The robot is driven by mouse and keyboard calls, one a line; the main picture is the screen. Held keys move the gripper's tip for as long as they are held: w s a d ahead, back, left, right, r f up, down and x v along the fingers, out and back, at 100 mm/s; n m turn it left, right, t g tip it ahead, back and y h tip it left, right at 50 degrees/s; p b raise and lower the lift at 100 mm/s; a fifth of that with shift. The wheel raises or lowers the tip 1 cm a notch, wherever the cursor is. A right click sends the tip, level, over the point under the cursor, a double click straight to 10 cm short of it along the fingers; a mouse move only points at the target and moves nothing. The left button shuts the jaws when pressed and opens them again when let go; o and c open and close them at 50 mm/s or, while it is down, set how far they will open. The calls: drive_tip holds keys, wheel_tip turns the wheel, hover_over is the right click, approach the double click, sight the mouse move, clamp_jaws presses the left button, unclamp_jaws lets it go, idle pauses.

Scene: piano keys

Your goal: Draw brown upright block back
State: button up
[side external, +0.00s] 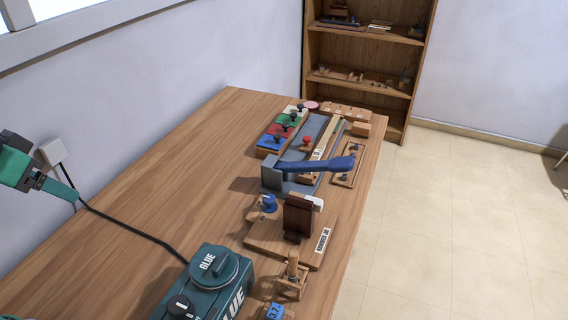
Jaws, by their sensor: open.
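The brown upright block (299,217) stands on a wooden base board (269,241) near the table's right edge. It is dark brown. A white rounded piece (317,203) shows at its right, partly hidden behind it. A blue round knob (269,204) sits at its left. My gripper (62,189), teal and black, shows only partly at the left edge, high over the table's left side. It is far from the block and touches nothing that I can see. Its jaws are open, though their gap is hard to make out.
A blue lever (320,165) on a grey block stands just behind the board. Coloured blocks with black knobs (278,140) lie farther back. A teal glue pot (220,272) and a small wooden stand (291,278) are in front. The table's left half (170,190) is mostly clear, with a black cable.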

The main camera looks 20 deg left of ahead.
drive_tip(key=w+d+r+g, duration=0.2)
drive_tip(key=w+d+r, duration=0.3)
drive_tip(key=w, duration=0.5)
drive_tip(key=g, duration=0.4)
hover_over(299, 199)
wheel_tip(299, 199, down, 11)
drive_tip(key=shift+w+a+f, duration=0.1)
drive_tip(key=shift+a, duration=0.05)
drive_tip(key=shift+d+f, duration=0.1)
drive_tip(key=shift+d, duration=0.1)
drive_tip(key=shift+f, duration=3.9)
